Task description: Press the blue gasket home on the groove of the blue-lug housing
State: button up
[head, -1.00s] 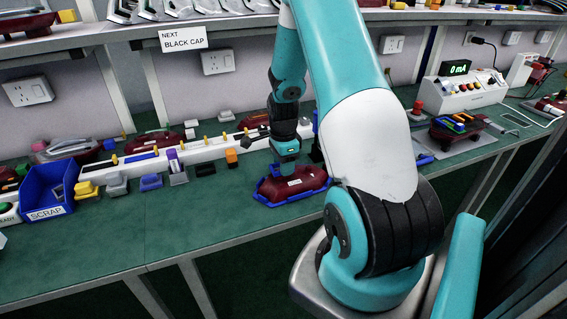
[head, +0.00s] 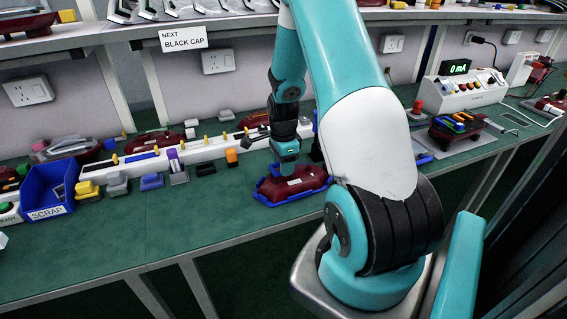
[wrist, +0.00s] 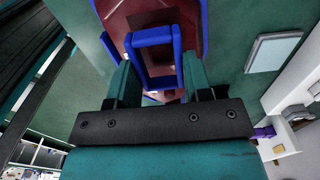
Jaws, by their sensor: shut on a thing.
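The dark red housing (head: 308,185) sits on the green bench with blue along its outer edge. It also shows in the wrist view (wrist: 187,25) beneath my gripper. My gripper (head: 288,163) points down over the housing's back part. In the wrist view my gripper (wrist: 158,80) has its two teal fingers shut on the blue gasket (wrist: 152,41), a small rectangular ring. The gasket lies over the housing's red face. I cannot tell whether it touches the groove or stands above it; the fingers and wrist bar hide its near part.
A white rail (head: 205,150) with pegs and coloured parts runs behind the housing. A blue scrap bin (head: 48,188) stands at the left. At the right, another dark red unit (head: 455,132) holds coloured parts, near a meter box (head: 462,92). The bench left of the housing's front is clear.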

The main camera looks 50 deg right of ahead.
jog(key=shift+f+b, duration=0.65)
jog(key=shift+f, duration=0.45)
jog(key=o, duration=0.9)
notch_tip(320, 180, up, 18)
jog(key=shift+f, duration=0.25)
dwell(0.3)
